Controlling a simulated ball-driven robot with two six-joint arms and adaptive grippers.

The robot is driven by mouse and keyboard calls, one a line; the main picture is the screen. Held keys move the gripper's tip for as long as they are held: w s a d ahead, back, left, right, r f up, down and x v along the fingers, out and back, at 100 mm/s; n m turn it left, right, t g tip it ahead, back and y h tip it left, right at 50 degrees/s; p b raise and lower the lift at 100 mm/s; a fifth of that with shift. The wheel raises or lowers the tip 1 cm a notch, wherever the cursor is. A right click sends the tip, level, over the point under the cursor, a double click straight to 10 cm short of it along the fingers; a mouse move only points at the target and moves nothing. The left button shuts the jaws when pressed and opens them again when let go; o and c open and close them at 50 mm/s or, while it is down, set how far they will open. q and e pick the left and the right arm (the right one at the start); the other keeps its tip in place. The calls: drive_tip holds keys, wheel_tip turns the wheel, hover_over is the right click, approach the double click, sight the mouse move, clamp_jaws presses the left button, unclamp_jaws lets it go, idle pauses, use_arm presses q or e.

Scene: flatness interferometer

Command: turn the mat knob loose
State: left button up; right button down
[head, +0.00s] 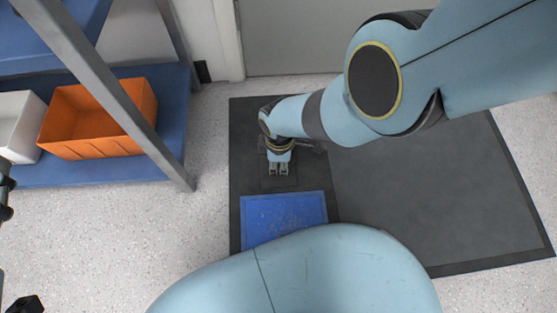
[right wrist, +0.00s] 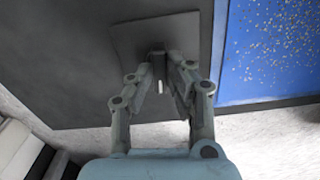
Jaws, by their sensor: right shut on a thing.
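My right gripper (head: 279,170) reaches down over a dark square plate (head: 268,184) on the dark floor mat. In the right wrist view its two fingers (right wrist: 162,75) close in over the same grey plate (right wrist: 130,38). They are shut on the mat knob (right wrist: 157,47), a small dark piece on the plate that is mostly hidden between the fingertips. A small pale pin shows between the fingers. In the head view the knob is hidden by the gripper. Dark parts at the left edge of the head view may belong to my left arm; its jaws cannot be made out.
A blue speckled panel (head: 285,215) lies on the dark mat (head: 430,180) just in front of the plate. At left, a blue shelf with a grey post (head: 130,100) holds an orange bin (head: 95,142) and a white bin (head: 25,108). Pale floor between shelf and mat is clear.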

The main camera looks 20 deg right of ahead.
drive_tip(key=shift+s+a+n, duration=0.15)
drive_tip(key=shift+s+n, duration=0.1)
drive_tip(key=shift+n, duration=0.25)
drive_tip(key=c, duration=1.3)
unclamp_jaws()
drive_tip(key=shift+w, duration=0.1)
